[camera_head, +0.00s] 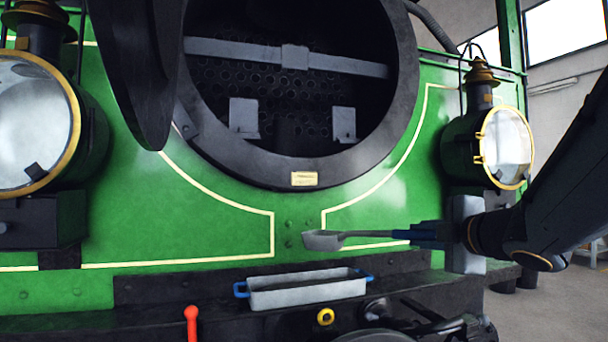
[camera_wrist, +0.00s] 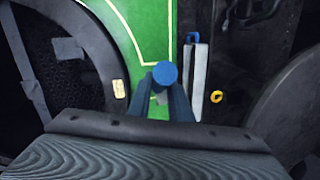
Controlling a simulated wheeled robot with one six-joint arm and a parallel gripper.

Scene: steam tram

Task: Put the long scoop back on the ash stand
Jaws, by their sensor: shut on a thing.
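The long scoop (camera_head: 322,240) has a grey metal pan and a thin shaft running right to a blue grip. My gripper (camera_head: 428,235) is shut on that blue grip and holds the scoop level in front of the green smokebox front, with the pan pointing left. In the wrist view the round blue end of the scoop (camera_wrist: 165,73) shows between the fingers of my gripper (camera_wrist: 164,96); the rest of it is mostly hidden. I cannot make out an ash stand in either view.
A grey tray with blue handles (camera_head: 306,288) rests on the black front ledge, below the scoop; it also shows in the wrist view (camera_wrist: 198,72). The round smokebox opening (camera_head: 290,85) is above. Lamps (camera_head: 507,147) flank it. A red-topped lever (camera_head: 192,318) stands at the front.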

